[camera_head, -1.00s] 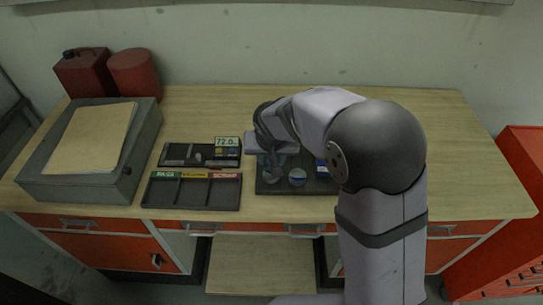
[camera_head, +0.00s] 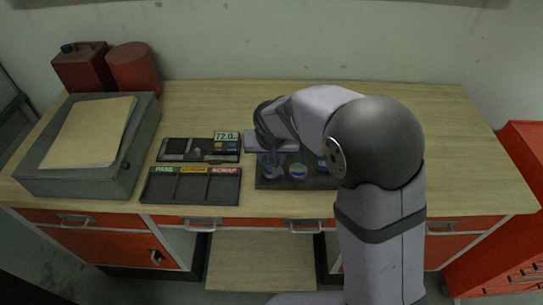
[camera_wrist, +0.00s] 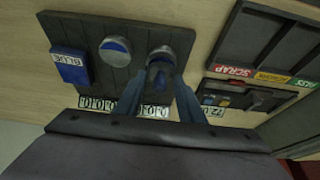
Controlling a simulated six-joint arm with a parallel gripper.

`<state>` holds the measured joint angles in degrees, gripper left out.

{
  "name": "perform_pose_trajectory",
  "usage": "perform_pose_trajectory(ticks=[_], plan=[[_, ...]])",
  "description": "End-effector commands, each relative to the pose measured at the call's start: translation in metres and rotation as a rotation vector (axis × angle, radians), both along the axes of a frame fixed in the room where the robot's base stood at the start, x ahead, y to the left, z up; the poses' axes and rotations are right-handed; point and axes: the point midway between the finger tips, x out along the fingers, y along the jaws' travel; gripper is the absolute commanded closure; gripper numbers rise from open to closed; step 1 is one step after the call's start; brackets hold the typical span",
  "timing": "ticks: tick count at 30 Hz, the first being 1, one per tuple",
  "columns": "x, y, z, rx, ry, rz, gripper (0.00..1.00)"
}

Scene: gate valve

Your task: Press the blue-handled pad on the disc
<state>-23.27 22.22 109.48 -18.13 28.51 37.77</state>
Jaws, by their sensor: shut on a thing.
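My gripper (camera_wrist: 160,86) reaches down over the dark tray (camera_wrist: 90,26), its fingers either side of a small blue-handled pad (camera_wrist: 159,75). The gripper is shut on the pad's handle. The pad is at the near side of a grey disc (camera_wrist: 172,55) and appears to overlap it; whether it touches the disc is unclear. A second disc (camera_wrist: 115,50), grey with a blue part, lies beside it and also shows in the head view (camera_head: 297,170). In the head view my gripper (camera_head: 272,160) hides much of the first disc.
A blue block marked BLUE (camera_wrist: 70,66) sits on the tray, with number cards (camera_wrist: 97,103) at its edge. A sorting tray (camera_head: 191,186) and a gauge with a 72.0 display (camera_head: 227,137) stand to the left.

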Motion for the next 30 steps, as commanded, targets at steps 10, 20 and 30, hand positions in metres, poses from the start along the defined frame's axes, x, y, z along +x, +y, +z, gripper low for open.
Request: perform_pose_trajectory(ticks=[10,20,30], plan=[[0.0004,0.0002,-0.0022,0.001,-0.001,0.000,0.82],[0.0004,0.0001,-0.0058,0.001,-0.001,0.000,0.82],[0.0004,0.0002,-0.0095,0.001,-0.001,0.000,0.82]])
